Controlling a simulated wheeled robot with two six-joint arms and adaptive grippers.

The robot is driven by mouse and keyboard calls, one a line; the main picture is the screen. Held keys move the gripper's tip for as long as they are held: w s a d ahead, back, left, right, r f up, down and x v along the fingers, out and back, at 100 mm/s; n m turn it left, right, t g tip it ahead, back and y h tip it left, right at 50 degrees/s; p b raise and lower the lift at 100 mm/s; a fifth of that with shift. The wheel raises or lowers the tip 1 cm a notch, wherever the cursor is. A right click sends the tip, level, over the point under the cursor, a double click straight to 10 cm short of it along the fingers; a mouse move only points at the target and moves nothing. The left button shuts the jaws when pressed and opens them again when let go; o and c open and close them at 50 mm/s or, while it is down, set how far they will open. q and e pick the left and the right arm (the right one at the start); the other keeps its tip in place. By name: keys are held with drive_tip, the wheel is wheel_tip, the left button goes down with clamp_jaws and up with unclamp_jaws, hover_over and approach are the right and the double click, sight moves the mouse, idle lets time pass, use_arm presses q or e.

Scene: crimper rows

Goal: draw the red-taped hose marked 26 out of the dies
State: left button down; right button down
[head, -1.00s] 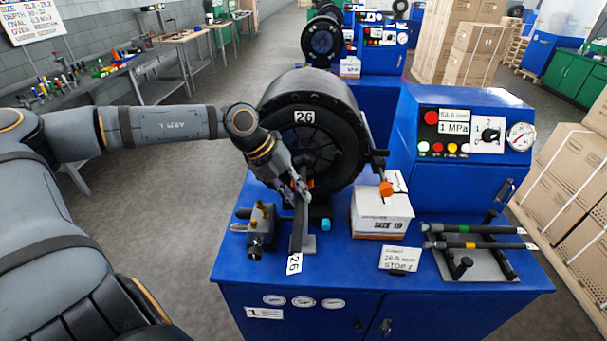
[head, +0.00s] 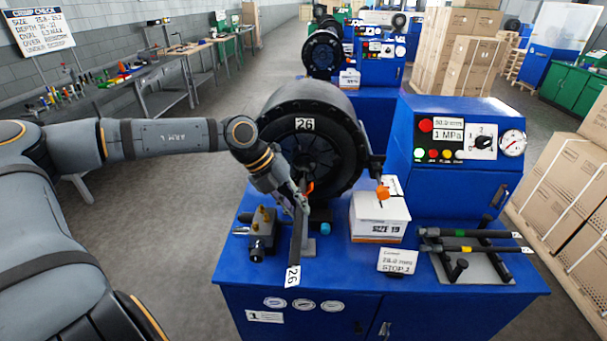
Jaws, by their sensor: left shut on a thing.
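The hose marked 26 (head: 296,243) is a dark, thin length running from the crimper's centre toward the front of the bench. Its white 26 tag (head: 293,276) hangs at the near end. A small red-orange patch (head: 309,187), perhaps the tape, shows beside the fingers. My left gripper (head: 301,200) is shut on the hose just in front of the dies (head: 312,157), which sit inside the black round crimper head (head: 305,95) labelled 26. The gripper and the shadow hide the far end of the hose, so I cannot tell whether it is still inside. My right gripper is not in view.
A white box (head: 380,214) and an orange-tipped part (head: 382,193) stand right of the hose. A rack (head: 470,262) with dark hoses lies farther right. A valve-like fitting (head: 262,232) stands left. The blue control panel (head: 458,135) rises behind.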

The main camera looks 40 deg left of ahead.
use_arm(q)
drive_tip(key=shift+s+r+p, duration=0.1)
drive_tip(key=shift+r+p, duration=1.1)
drive_tip(key=shift+r, duration=0.3)
wheel_tip(320, 180, up, 2)
drive_tip(key=shift+r+p, duration=0.1)
drive_tip(key=shift+p, duration=1.05)
wheel_tip(320, 180, up, 2)
drive_tip(key=shift+p, duration=1)
